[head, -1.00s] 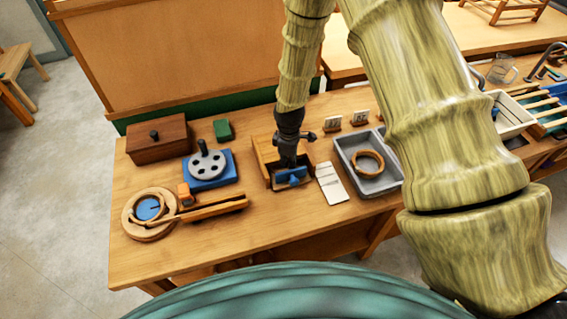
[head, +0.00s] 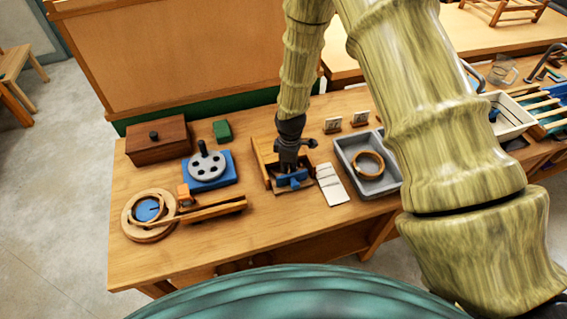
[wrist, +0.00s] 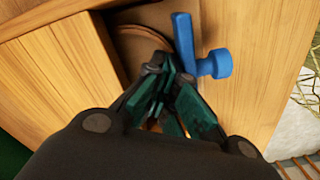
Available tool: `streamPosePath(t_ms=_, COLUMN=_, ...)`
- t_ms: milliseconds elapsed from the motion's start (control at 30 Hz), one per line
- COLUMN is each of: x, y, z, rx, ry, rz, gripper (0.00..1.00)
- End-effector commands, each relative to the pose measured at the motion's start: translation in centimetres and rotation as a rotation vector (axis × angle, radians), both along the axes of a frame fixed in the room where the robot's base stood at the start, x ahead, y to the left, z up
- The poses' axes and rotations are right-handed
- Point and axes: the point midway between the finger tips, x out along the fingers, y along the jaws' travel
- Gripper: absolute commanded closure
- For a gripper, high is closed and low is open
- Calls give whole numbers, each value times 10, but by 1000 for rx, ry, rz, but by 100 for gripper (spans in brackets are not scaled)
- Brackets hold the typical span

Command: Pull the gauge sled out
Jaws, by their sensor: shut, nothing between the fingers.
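The wooden housing (head: 265,152) stands on the workbench, with a blue T-shaped handle (head: 295,179) at its front, which I take to be part of the gauge sled. In the wrist view the blue handle (wrist: 200,62) lies beside a brown recess (wrist: 135,48) between pale wooden walls (wrist: 60,62). My gripper (head: 290,170) points down at the housing's front, just behind the handle. In the wrist view its dark green fingertips (wrist: 165,82) are together and empty, just left of the handle. I cannot tell whether they touch it. My gripper hides part of the recess.
A grey tray (head: 350,178) with a wooden ring (head: 367,164) and a white card (head: 331,185) are to the right. A blue block with a grey disc (head: 207,166), a wooden box (head: 158,142) and a round gauge (head: 150,210) are to the left. Bare bench lies in front.

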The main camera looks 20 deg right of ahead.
Motion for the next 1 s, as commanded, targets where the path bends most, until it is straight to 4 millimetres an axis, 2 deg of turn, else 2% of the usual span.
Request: streamPosePath(t_ms=1000, x=-39, y=-1, z=1, rx=0, ry=1, rz=1, gripper=100)
